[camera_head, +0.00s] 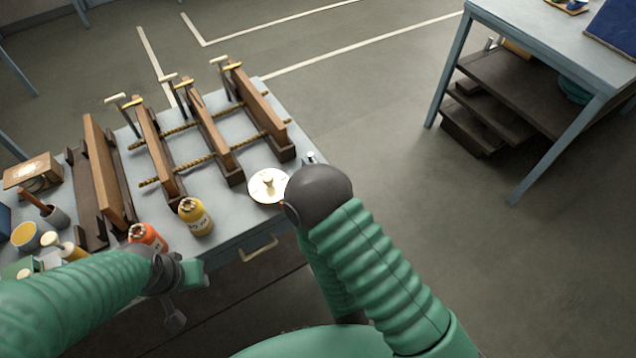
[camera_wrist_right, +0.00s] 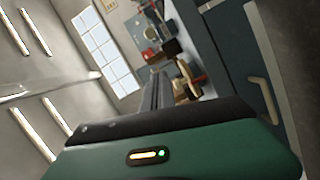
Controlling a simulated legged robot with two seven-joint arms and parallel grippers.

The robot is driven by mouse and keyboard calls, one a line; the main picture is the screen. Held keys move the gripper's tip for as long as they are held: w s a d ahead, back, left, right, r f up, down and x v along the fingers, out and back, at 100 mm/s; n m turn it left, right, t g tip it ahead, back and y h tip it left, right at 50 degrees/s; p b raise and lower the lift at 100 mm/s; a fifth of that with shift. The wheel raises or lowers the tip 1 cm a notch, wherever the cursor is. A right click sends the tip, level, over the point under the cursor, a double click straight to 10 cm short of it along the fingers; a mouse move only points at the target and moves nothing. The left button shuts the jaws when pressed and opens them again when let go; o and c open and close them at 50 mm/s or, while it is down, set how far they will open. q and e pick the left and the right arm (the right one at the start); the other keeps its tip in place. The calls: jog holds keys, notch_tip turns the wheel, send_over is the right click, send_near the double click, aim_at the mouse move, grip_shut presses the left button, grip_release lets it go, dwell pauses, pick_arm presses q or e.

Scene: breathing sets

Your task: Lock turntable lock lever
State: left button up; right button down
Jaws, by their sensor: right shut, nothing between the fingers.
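A round cream turntable (camera_head: 262,190) with a small knob on top lies at the near right corner of the workbench, partly covered by my right arm. A small pale metal piece (camera_head: 311,157) stands at the bench edge just right of it; I cannot tell whether it is the lock lever. My right gripper is hidden behind my arm in the head view. In the right wrist view its narrow dark fingers (camera_wrist_right: 156,92) are together and empty, beside the blue-grey bench front. My left gripper (camera_head: 185,295) hangs in front of the bench's near edge, its finger opening unclear.
Wooden clamped frames (camera_head: 215,135) fill the bench's middle. A second table (camera_head: 560,45) stands at the upper right, with open floor between.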

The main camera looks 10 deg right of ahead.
jog(key=shift+s+r, duration=0.15)
jog(key=shift+r, duration=0.05)
jog(key=w+d+f+b, duration=0.1)
jog(key=w+d+b, duration=0.2)
jog(key=w, duration=0.8)
jog(key=shift+f+b, duration=0.35)
jog(key=shift+b, duration=0.45)
jog(key=shift+w+d, duration=0.1)
jog(key=shift+w, duration=0.05)
